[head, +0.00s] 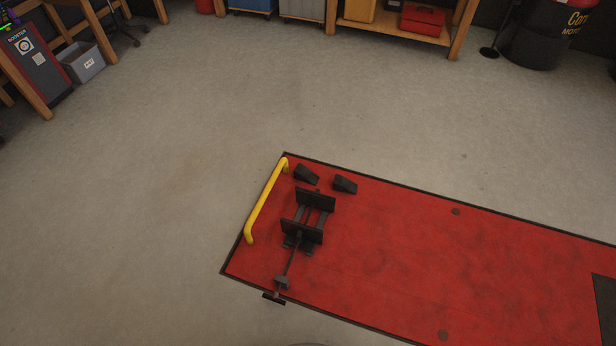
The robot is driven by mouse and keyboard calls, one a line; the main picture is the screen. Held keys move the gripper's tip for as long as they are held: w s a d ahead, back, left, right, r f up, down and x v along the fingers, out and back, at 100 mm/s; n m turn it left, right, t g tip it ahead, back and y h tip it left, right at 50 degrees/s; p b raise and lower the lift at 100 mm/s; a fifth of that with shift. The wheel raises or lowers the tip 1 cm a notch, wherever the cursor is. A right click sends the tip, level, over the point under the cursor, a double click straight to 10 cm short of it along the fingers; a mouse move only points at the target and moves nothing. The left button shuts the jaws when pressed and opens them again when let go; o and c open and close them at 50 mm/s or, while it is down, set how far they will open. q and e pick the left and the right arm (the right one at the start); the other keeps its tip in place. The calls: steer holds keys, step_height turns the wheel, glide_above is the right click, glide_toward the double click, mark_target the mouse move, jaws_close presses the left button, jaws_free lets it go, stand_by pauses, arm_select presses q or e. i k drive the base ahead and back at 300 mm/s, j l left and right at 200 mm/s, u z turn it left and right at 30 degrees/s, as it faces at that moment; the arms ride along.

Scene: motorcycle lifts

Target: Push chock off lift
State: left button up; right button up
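The lift (400,250) is a long red platform with dark edges, running from the middle of the head view to the lower right. Two small black wedge chocks lie on it near its far left corner. One chock (306,175) is close to the yellow bar, and the other chock (345,184) is just right of it. A black wheel clamp (308,215) with a long screw handle stands on the lift in front of the chocks. Neither of my grippers shows in the head view.
A yellow bar (266,202) runs along the lift's left end. Open concrete floor (180,150) surrounds the lift's left and far sides. A grey bin (83,63), a wooden shelf with a red toolbox (422,20) and a dark drum (540,35) stand at the back.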

mark_target(302, 173)
steer(key=i+l+u, duration=0.15)
steer(key=i+l, duration=0.7)
